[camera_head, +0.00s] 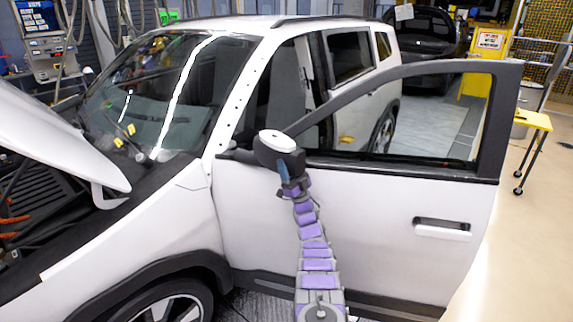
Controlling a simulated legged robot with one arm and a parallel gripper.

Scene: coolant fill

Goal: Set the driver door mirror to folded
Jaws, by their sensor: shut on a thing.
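The driver door (375,225) of the white car stands open, swung out toward the right. The door mirror (277,143), with a white cap and black housing, sits at the front lower corner of the door window. My gripper (285,171) is at the end of my purple and grey arm, shut at the lower edge of the mirror housing. The fingertips are partly hidden against the dark housing. The mirror glass is not clearly visible, so I cannot tell its exact fold angle. The door handle (441,228) is at the right, apart from my gripper.
The raised hood (55,130) is at the left over the open engine bay. The windshield (160,95) lies behind the mirror. A yellow wheeled table (532,120) stands at the right. The floor at the lower right is clear.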

